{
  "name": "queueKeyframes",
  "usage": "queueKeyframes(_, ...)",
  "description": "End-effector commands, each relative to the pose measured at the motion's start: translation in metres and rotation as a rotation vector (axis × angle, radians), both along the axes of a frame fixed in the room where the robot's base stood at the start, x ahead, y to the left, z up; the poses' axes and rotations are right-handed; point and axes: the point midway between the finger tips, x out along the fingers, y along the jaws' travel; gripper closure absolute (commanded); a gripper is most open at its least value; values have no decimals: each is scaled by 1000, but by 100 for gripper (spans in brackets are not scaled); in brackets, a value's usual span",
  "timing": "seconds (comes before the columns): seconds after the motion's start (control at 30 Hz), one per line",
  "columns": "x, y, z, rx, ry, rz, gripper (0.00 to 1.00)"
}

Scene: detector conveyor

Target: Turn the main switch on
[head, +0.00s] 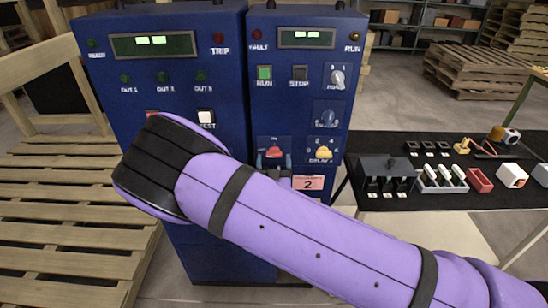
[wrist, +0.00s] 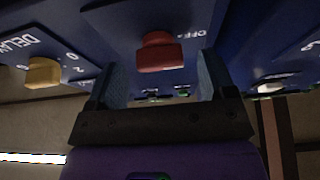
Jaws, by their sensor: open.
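The main switch is a red rotary knob (head: 275,152) low on the right blue cabinet, partly hidden by my gripper in the head view. In the wrist view the red knob (wrist: 160,54) sits between the fingertips of my gripper (wrist: 160,75), with a gap on each side. An upside-down label starting "OFF" shows beside the knob. My gripper is open, with one blue finger on each side of the knob; it also shows in the head view (head: 274,162), mostly behind my arm. No clear contact shows.
A yellow delay knob (head: 323,151) is close to the right of the red one. Run and stop buttons and other dials are above. A pink tag (head: 308,183) is below. A black table (head: 420,205) with parts stands right; wooden pallets (head: 60,215) lie left.

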Motion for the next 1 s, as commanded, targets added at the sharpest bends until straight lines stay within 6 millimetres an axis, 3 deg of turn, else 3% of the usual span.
queueKeyframes(0.2,15,0,6,1,0,0,23)
queueKeyframes(0.5,16,0,7,0,1,0,23)
queueKeyframes(0.7,16,0,7,0,1,0,69)
queueKeyframes(0.73,16,0,7,0,1,0,73)
queueKeyframes(1.0,16,-1,7,22,0,-1,73)
